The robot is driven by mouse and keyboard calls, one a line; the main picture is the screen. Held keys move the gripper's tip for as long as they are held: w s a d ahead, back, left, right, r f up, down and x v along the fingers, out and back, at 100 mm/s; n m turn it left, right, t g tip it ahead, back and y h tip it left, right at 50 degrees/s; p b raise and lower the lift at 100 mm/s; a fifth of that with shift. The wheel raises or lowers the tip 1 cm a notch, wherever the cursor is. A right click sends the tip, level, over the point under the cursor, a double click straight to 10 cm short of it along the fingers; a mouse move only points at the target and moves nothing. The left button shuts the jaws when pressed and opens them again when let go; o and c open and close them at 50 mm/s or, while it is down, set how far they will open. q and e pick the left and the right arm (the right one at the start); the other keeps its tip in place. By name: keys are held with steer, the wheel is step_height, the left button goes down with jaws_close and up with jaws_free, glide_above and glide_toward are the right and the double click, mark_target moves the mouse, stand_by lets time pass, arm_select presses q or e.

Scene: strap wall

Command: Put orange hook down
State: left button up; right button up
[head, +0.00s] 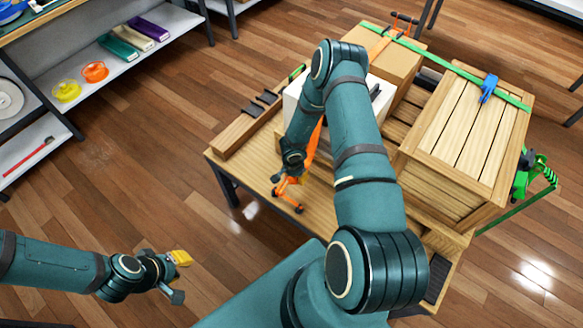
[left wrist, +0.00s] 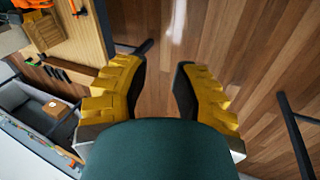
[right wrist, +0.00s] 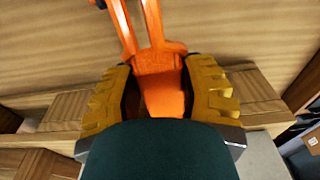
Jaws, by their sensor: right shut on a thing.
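The orange hook (right wrist: 162,85) is between the yellow fingers of my right gripper (right wrist: 160,95), which is shut on it. In the head view the orange hook (head: 290,189) shows at the front left of the wooden table (head: 245,170), partly behind my right wrist; an orange strap runs up from it. I cannot tell whether it touches the table top. My left gripper (left wrist: 160,95) is open and empty, with its yellow fingers spread over bare floor. In the head view my left gripper (head: 178,275) is at the lower left, away from the table.
A wooden crate (head: 465,130) with a green strap (head: 485,80) and blue clip (head: 489,88) stands on the table's right. A cardboard box (head: 385,60) and a white box (head: 292,100) are behind my right arm. A shelf (head: 115,60) with straps stands at upper left.

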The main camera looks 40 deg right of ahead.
steer(key=a+r+n+b, duration=0.2)
steer(key=a+r+n, duration=0.5)
steer(key=r, duration=0.5)
steer(key=s+a+r+n+y+b, duration=0.1)
steer(key=a+r+n+b, duration=0.1)
steer(key=a+r+n, duration=0.5)
steer(key=a+r, duration=0.3)
steer(key=r, duration=0.2)
steer(key=shift+a+r+n+t+b, duration=0.2)
steer(key=shift+a+n+t+b, duration=0.1)
steer(key=shift+n+t, duration=0.1)
steer(key=shift+d, duration=0.1)
